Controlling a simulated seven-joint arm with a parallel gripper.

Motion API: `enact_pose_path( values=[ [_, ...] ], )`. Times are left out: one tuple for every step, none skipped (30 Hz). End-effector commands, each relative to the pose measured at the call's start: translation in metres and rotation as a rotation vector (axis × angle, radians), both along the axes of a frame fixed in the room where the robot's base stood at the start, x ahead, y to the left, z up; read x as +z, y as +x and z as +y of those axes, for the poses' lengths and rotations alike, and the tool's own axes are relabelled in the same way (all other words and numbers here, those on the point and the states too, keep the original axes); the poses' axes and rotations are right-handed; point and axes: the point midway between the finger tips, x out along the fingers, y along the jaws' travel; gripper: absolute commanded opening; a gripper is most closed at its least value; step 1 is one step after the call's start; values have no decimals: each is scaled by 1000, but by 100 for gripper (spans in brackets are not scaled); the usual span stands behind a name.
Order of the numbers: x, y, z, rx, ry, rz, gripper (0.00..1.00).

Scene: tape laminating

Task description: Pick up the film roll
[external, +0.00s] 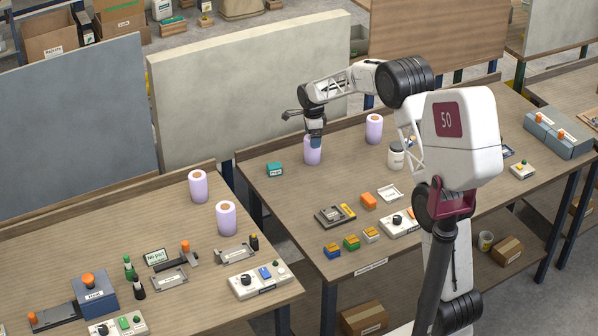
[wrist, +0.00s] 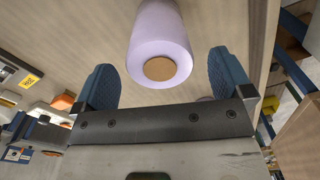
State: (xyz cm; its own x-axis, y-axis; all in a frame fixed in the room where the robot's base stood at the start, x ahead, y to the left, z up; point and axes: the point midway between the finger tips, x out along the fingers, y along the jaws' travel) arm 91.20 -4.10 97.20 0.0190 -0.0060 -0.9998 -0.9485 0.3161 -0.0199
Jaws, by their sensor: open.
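A lilac film roll (external: 312,152) with a brown core stands on the wooden table below my gripper (external: 315,135). The same film roll shows in the wrist view (wrist: 160,48), between and just beyond the two blue finger pads of my gripper (wrist: 162,82). The fingers are spread, with a gap on each side of the roll. Another lilac film roll (external: 374,129) stands farther right on the same table. Two more lilac rolls stand on the left table, one behind (external: 198,187) and one in front (external: 226,218).
A teal box (external: 275,170) lies left of the roll. A white jar (external: 396,156) stands to its right. A pale panel (external: 250,85) rises behind.

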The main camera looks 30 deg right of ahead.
Motion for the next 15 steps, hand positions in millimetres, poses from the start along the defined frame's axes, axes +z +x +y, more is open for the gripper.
enact_pose_path(
  values=[
    [-6, 0, 1, 0, 0, 1, 98],
    [-9, 0, 1, 0, 0, 1, 98],
    [-14, 0, 1, 0, 1, 2, 98],
    [-17, 0, 2, 0, 0, 2, 98],
    [-21, 0, 2, 0, 0, 2, 98],
    [-26, 0, 2, 0, 1, 2, 98],
    [-29, 0, 2, 0, 1, 2, 98],
    [-32, 0, 2, 0, 0, 2, 98],
    [-35, 0, 2, 0, 0, 2, 98],
    [-37, 0, 2, 0, 0, 2, 98],
    [-39, 0, 2, 0, 1, 2, 98],
    [-40, 0, 2, 0, 0, 1, 98],
    [-41, 0, 2, 0, 0, 1, 98],
    [-41, 0, 2, 0, 0, 1, 98],
    [-41, 0, 2, 0, 0, 1, 98]
  ],
)
